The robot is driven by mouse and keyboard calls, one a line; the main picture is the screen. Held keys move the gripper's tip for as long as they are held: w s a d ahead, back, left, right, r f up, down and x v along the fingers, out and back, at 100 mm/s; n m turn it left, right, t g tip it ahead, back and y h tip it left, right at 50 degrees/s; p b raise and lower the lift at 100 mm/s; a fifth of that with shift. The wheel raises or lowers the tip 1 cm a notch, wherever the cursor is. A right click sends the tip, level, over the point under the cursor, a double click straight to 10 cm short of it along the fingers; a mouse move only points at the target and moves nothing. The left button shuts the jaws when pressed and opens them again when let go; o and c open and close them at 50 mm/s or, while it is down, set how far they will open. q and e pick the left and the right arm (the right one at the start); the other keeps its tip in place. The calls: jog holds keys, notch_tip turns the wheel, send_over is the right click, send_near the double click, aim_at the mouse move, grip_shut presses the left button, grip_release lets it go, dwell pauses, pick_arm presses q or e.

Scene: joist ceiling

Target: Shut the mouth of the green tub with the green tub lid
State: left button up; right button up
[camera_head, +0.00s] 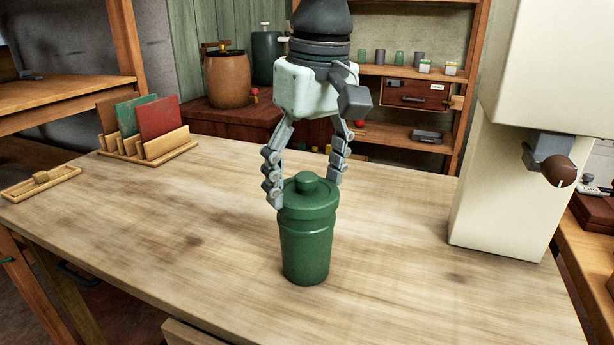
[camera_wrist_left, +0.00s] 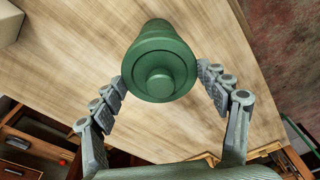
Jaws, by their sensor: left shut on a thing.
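The green tub (camera_head: 306,250) stands upright on the wooden table. The green tub lid (camera_head: 318,203), a round disc with a central knob, sits level over the tub's mouth, with no clear gap visible between them. My left gripper (camera_head: 304,190) reaches down from above, shut on the lid with a finger on each side of its rim. In the left wrist view the lid (camera_wrist_left: 160,78) lies between the fingertips, and part of the tub (camera_wrist_left: 157,27) shows beyond it; the mouth itself is hidden. My right gripper is not in view.
A wooden rack with coloured boards (camera_head: 150,137) and a small wooden tray (camera_head: 40,184) are at the table's left. A tall cream machine (camera_head: 490,190) with a brown-knobbed handle stands at the right. The table around the tub (camera_head: 400,230) is clear.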

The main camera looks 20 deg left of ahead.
pick_arm(q)
jog(key=shift+f, duration=0.4)
jog(key=shift+f+b, duration=0.15)
jog(key=shift+b, duration=0.25)
jog(key=o, duration=1.4)
jog(key=r, duration=0.7)
jog(key=d+r, duration=0.1)
jog(key=r, duration=0.3)
jog(key=shift+s+d+r, duration=0.1)
jog(key=shift+s+r, duration=0.1)
jog(key=shift+s, duration=0.15)
notch_tip(320, 180, up, 4)
jog(key=p, duration=0.5)
jog(key=shift+r, duration=0.25)
